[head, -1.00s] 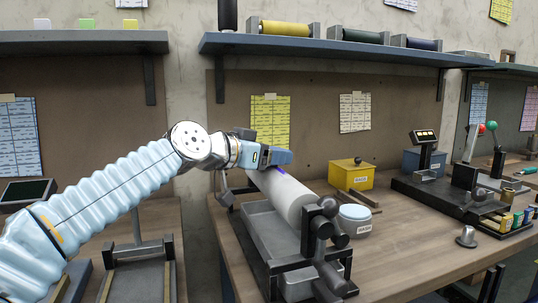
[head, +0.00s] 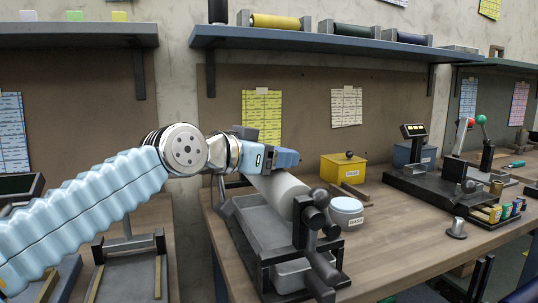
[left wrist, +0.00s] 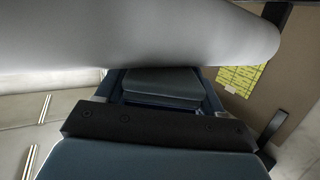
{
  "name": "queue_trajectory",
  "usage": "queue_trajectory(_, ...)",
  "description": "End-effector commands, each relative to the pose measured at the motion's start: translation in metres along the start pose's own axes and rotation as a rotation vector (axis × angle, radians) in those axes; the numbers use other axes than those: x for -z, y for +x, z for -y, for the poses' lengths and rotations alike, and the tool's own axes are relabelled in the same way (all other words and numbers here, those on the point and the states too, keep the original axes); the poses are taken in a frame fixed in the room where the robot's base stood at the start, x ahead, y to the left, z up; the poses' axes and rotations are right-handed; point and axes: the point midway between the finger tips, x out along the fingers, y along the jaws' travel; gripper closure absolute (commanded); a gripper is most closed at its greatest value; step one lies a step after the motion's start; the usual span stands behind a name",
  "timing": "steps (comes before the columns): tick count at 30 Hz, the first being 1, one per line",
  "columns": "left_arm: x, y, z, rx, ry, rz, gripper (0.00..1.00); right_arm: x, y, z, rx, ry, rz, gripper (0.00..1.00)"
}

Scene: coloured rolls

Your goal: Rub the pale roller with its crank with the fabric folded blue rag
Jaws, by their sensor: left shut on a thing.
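The pale roller (head: 278,186) lies in a dark metal frame over a grey tray (head: 262,222) on the wooden bench. Its dark crank (head: 322,272) is at the near end. My left gripper (head: 279,157) is over the far part of the roller, shut on the folded blue rag, which is hard to tell from the blue fingers in the head view. In the left wrist view the rag (left wrist: 162,84) shows as a dark blue folded pad close against the roller (left wrist: 140,38); whether it touches cannot be told. My right gripper is not in view.
A yellow box (head: 343,168) and a round pale-blue tub (head: 346,212) stand right of the roller. A dark device with levers (head: 440,180) is farther right. A blue shelf (head: 330,43) holding coloured rolls hangs above.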

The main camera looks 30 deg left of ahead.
Motion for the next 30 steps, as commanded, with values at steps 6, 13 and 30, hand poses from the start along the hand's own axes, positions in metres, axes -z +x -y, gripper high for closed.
queue_trajectory(6, -0.006, -0.005, -0.016, -0.005, 0.002, 0.014, 0.67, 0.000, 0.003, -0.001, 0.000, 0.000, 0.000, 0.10)
queue_trajectory(13, -0.006, -0.013, -0.032, -0.005, 0.001, 0.015, 0.67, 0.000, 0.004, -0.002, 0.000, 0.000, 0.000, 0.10)
queue_trajectory(30, 0.002, -0.001, -0.005, -0.005, -0.001, 0.009, 0.67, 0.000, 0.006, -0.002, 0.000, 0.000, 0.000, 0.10)
